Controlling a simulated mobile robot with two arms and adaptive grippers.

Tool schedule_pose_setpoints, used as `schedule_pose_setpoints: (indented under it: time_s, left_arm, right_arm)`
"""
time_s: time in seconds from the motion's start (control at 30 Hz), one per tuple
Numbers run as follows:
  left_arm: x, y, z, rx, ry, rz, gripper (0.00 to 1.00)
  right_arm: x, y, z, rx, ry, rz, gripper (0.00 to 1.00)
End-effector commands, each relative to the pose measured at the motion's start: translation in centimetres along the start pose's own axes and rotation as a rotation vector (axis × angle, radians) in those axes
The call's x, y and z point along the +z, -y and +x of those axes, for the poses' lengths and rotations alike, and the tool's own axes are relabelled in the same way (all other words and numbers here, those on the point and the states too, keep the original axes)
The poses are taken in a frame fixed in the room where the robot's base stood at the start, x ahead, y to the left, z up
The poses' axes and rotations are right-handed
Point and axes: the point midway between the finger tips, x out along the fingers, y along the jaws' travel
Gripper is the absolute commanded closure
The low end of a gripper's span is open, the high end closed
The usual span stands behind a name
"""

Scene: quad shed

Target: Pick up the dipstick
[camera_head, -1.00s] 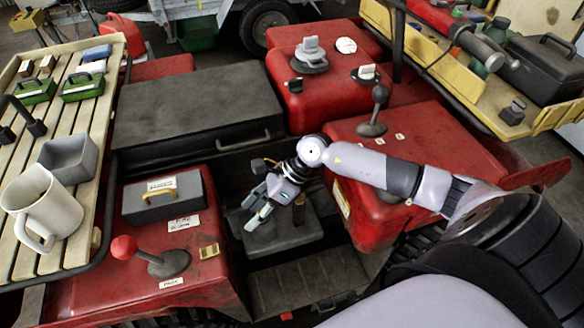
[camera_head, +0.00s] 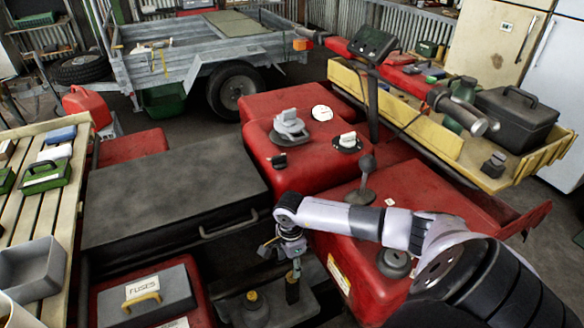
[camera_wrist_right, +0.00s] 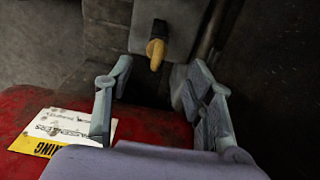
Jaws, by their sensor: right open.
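One is probably the dipstick, but I cannot tell which. My right gripper (camera_head: 295,268) hangs down just above the right one. In the right wrist view, a yellow tip with a black collar (camera_wrist_right: 157,52) shows beyond the open, empty fingers of this gripper (camera_wrist_right: 158,105), roughly centred between them and apart from them. My left gripper is not in view.
A red body panel with a passengers label (camera_wrist_right: 60,125) lies close below the right fingers. A grey fuses box (camera_head: 145,297) stands at the left, a large black box (camera_head: 170,195) behind it. A black-knobbed lever (camera_head: 364,180) rises near my right arm.

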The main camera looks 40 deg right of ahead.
Motion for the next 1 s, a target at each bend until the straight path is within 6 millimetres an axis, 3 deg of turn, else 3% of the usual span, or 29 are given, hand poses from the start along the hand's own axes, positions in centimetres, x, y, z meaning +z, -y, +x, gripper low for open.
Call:
schedule_pose_setpoints:
  time_s: [0.1, 0.3, 0.6, 0.9, 1.0]
  left_arm:
    - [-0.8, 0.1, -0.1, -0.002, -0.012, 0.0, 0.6]
    - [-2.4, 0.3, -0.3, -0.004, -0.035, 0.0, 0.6]
    - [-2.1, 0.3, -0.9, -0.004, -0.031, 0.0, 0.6]
    - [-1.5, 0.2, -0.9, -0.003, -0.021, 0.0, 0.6]
    - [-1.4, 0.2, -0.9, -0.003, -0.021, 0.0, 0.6]
  right_arm:
    - [0.1, 0.0, 1.7, 0.001, 0.001, 0.002, 0.51]
    - [0.0, -0.1, 2.9, 0.002, 0.001, 0.002, 0.51]
    - [-0.2, -0.4, 7.1, 0.001, 0.003, 0.002, 0.51]
    - [-0.3, -0.4, 7.7, -0.001, 0.002, 0.001, 0.51]
    - [-0.3, -0.4, 7.7, -0.001, 0.002, 0.001, 0.56]
